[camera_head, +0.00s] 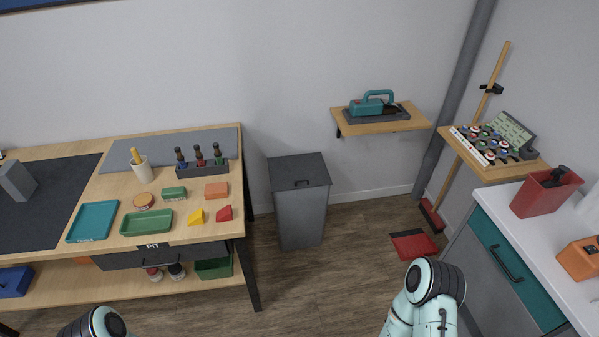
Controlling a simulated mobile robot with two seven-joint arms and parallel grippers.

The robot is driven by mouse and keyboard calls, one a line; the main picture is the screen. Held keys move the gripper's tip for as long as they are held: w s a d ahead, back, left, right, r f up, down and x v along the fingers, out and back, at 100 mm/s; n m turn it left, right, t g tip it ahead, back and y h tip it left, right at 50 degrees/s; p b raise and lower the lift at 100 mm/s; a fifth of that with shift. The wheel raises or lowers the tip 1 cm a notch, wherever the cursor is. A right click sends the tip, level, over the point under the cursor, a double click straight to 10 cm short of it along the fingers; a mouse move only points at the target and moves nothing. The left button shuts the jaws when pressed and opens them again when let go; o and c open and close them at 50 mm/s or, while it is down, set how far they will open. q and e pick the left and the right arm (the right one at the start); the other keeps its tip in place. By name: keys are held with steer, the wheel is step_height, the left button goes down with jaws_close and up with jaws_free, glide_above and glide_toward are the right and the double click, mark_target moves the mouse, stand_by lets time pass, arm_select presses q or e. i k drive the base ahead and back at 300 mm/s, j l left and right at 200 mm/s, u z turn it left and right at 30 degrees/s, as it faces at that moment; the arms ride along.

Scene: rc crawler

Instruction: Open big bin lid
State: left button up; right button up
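The big bin (301,216) is a tall grey box standing on the floor against the back wall, just right of the wooden workbench. Its dark grey lid (298,168) lies flat and closed on top, with a small black handle near the front edge. Parts of both my arms show at the bottom edge, the left one at the lower left and the right one at the lower right. Neither arm is near the bin. My grippers are outside the picture.
The workbench (185,184) with trays, blocks and bottles stands left of the bin. A wall shelf (350,129) holds a teal tool to the upper right. A red dustpan (414,245) lies on the floor at right, near a white-topped cabinet (500,208). Floor before the bin is clear.

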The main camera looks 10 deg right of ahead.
mark_target(300, 171)
steer(key=i+l+u, duration=0.4)
steer(key=i+l, duration=0.9)
steer(key=l, duration=0.1)
